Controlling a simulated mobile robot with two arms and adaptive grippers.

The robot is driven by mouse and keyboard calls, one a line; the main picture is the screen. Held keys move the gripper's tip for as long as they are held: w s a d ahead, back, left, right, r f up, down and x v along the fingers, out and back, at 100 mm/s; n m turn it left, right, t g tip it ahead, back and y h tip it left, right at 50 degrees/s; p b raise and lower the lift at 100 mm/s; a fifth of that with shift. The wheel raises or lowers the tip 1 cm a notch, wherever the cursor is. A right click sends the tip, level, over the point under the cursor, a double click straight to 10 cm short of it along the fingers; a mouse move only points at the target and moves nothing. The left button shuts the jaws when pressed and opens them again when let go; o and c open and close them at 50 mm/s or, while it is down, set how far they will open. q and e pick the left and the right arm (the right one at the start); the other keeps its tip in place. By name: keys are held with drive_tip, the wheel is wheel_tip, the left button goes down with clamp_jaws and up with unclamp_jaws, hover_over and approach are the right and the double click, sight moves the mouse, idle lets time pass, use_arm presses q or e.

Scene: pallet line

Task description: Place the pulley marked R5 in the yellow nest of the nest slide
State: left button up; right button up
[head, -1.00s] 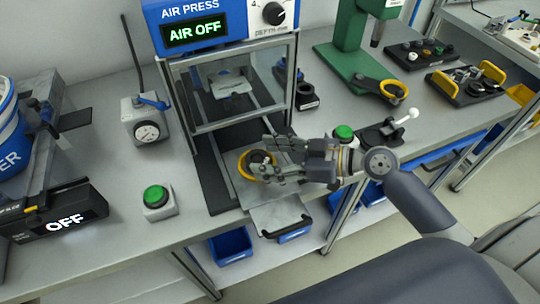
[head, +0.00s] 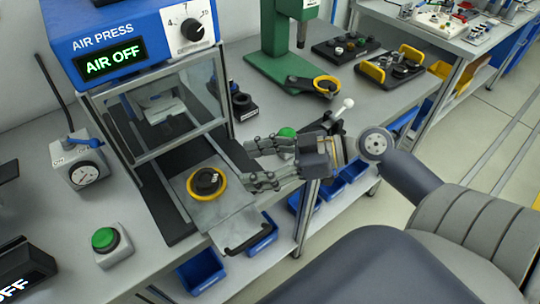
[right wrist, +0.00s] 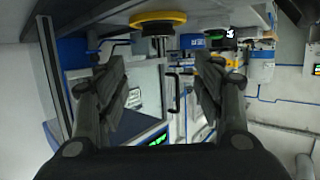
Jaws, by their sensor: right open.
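The nest slide (head: 205,212) is a metal plate with a front handle, drawn out in front of the air press. Its yellow nest (head: 191,189) is a ring, and a dark pulley (head: 208,181) sits inside it, looking flat. I cannot read any R5 mark on the pulley. My right gripper (head: 248,166) is open and empty, to the right of the nest and apart from it. In the right wrist view a yellow ring (right wrist: 157,17) with a dark part shows beyond the open fingers (right wrist: 158,68). My left gripper is not in view.
The blue air press (head: 130,45) reads AIR OFF above its clear guard. A green button box (head: 106,246) and a gauge box (head: 80,165) stand left. A green press (head: 275,45) stands behind right. Blue bins (head: 203,271) sit below the bench edge.

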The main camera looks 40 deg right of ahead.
drive_tip(key=shift+v, duration=1.55)
